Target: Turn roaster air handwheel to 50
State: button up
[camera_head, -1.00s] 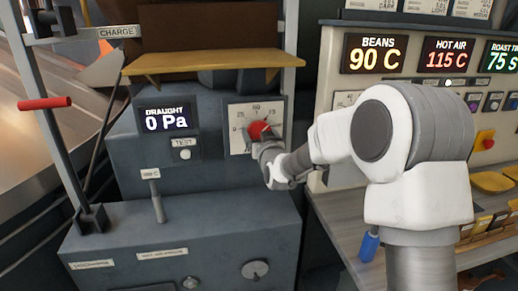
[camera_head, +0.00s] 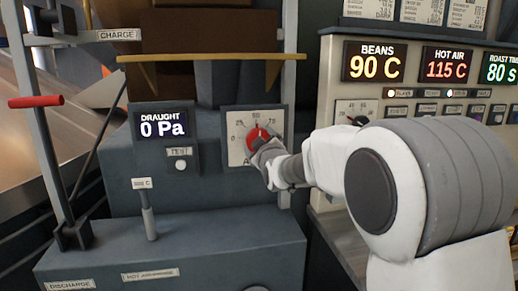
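The roaster air handwheel is a red round knob (camera_head: 257,136) on a white dial plate (camera_head: 236,150) marked 0, 25, 50 and 75, set in the grey roaster front. Its pointer appears to be near the 50 mark at the top. My gripper (camera_head: 266,153) is at the lower right of the red knob, touching or very close to it. The gripper covers the knob's lower right and the lower part of the dial label. I cannot tell whether the fingers are closed on the knob.
A draught display (camera_head: 163,123) reading 0 Pa and a test button (camera_head: 181,165) are left of the dial. A lever (camera_head: 149,215) stands below. A red-handled lever (camera_head: 36,102) is at far left. A control panel (camera_head: 416,95) with lit displays stands behind my arm. A yellowish shelf (camera_head: 200,57) juts out above.

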jog(key=shift+n, duration=0.3)
jog(key=o, duration=1.1)
jog(key=v, duration=1.7)
jog(key=shift+s+r, duration=0.1)
jog(key=shift+s, duration=0.1)
jog(key=shift+d, duration=0.1)
